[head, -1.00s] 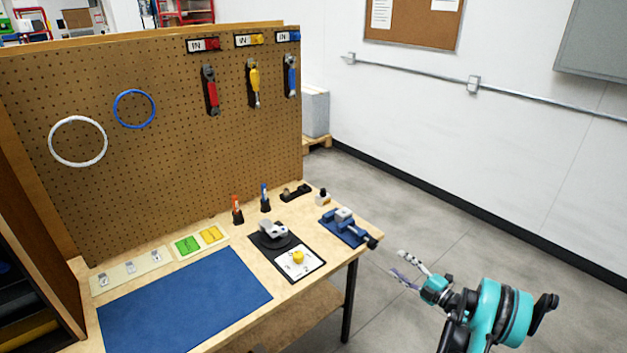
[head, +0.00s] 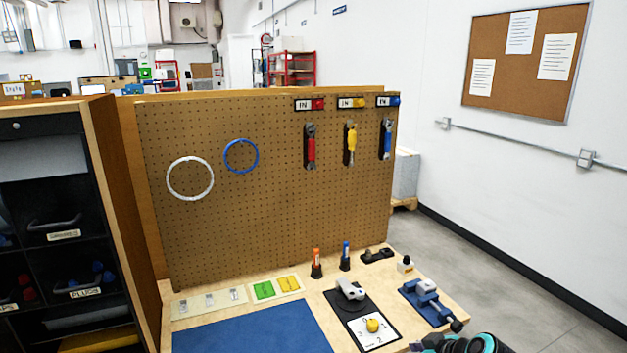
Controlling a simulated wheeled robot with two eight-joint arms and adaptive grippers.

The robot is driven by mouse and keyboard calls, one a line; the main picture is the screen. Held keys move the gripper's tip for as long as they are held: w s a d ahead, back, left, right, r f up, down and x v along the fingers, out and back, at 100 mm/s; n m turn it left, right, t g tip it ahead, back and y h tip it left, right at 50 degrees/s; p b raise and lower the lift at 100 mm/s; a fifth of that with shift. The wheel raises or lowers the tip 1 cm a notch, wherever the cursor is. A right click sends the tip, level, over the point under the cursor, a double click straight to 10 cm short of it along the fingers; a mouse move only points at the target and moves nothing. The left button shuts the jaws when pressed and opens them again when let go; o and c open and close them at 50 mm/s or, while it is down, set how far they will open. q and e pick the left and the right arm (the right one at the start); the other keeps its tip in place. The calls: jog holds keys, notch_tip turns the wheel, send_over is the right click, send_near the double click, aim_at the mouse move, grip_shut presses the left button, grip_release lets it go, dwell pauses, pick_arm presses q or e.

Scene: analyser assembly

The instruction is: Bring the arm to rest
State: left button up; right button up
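Part of my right arm, teal and black, shows at the bottom edge right of centre in the head view, close to the front right corner of the workbench (head: 190,308). Its gripper is out of the picture. My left arm and gripper are not in view. On the bench stand a blue vise (head: 428,303), a grey device on a black base (head: 350,290) and a white plate with a yellow knob (head: 372,325). A blue mat (head: 255,335) covers the front left of the bench.
A pegboard (head: 270,215) rises behind the bench with red (head: 311,147), yellow (head: 350,144) and blue (head: 387,139) handled tools and two rings. A dark shelf unit with bins (head: 65,222) stands at the left. Open floor (head: 520,315) lies to the right.

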jog(key=s+a+m+h, duration=0.1)
jog(key=s+m+h, duration=0.1)
jog(key=s, duration=0.6)
jog(key=s+a+f+m+h, duration=0.1)
jog(key=s+m, duration=0.3)
jog(key=s, duration=0.5)
jog(key=shift+s+a+f+m+g+h, duration=0.25)
jog(key=shift+a+m+h, duration=0.2)
jog(key=shift+a, duration=0.35)
